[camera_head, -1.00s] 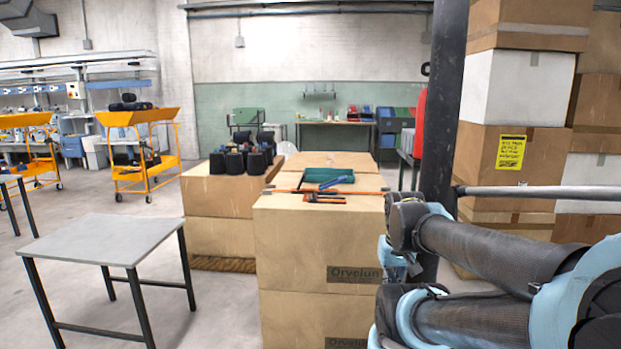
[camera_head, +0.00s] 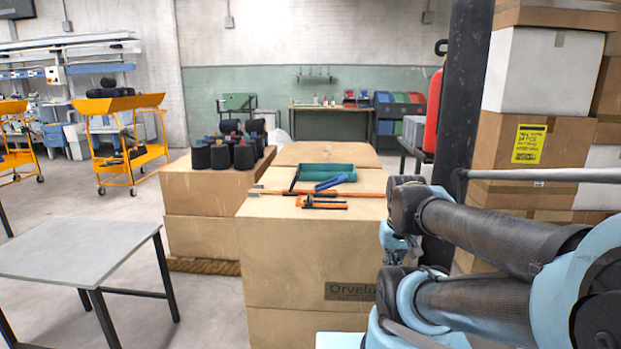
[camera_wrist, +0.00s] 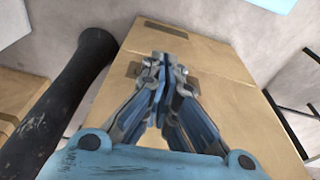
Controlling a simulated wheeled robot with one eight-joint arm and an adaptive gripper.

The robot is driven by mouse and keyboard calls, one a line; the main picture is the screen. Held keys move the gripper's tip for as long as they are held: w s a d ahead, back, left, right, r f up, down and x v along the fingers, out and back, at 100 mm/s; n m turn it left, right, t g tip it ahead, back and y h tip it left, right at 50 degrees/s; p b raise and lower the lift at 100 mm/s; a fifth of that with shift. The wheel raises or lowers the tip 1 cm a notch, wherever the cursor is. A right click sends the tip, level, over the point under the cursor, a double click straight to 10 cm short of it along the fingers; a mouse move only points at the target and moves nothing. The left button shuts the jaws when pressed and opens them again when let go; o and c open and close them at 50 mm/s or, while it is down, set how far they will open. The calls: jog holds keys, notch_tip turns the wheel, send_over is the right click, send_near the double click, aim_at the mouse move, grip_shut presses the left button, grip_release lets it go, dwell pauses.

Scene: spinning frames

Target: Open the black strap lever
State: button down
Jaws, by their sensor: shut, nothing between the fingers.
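I cannot make out a black strap lever for certain in either view. In the head view, an orange tool with black parts (camera_head: 320,202) lies on the near cardboard box (camera_head: 300,240), close to its front. A long orange bar (camera_head: 275,191) lies behind it. A teal tray (camera_head: 328,172) sits further back, with a blue item (camera_head: 334,183) by its front edge. My gripper (camera_wrist: 163,63) is shut and empty in the wrist view, pointing towards a cardboard box (camera_wrist: 215,75). In the head view my arm is folded at the right, and the fingers cannot be made out.
A grey table (camera_head: 80,250) stands at left. Dark spools (camera_head: 221,156) crowd a box left of the tools. A black post (camera_head: 464,100) and stacked cartons (camera_head: 560,165) stand at right. Yellow trolleys (camera_head: 120,103) are further back. Bare floor lies between table and boxes.

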jog(key=w+a+r+m+g+y, duration=0.1)
jog(key=w+a+r+m+y, duration=0.2)
jog(key=w+a+r+m, duration=0.35)
jog(key=w+a+r+m+y, duration=0.35)
jog(key=w+r, duration=0.35)
jog(key=w, duration=0.4)
jog(key=w+a+r+m+y, duration=0.1)
jog(key=w+m, duration=0.3)
jog(key=w, duration=0.7)
jog(key=w+a+r+m+y, duration=0.2)
jog(key=w+a+m+y, duration=0.1)
jog(key=w, duration=0.7)
jog(key=shift+w+a+r+m+g+y, duration=0.3)
jog(key=shift+w+a+m+g+y, duration=0.1)
jog(key=shift+m+y, duration=0.35)
jog(key=shift+a, duration=0.15)
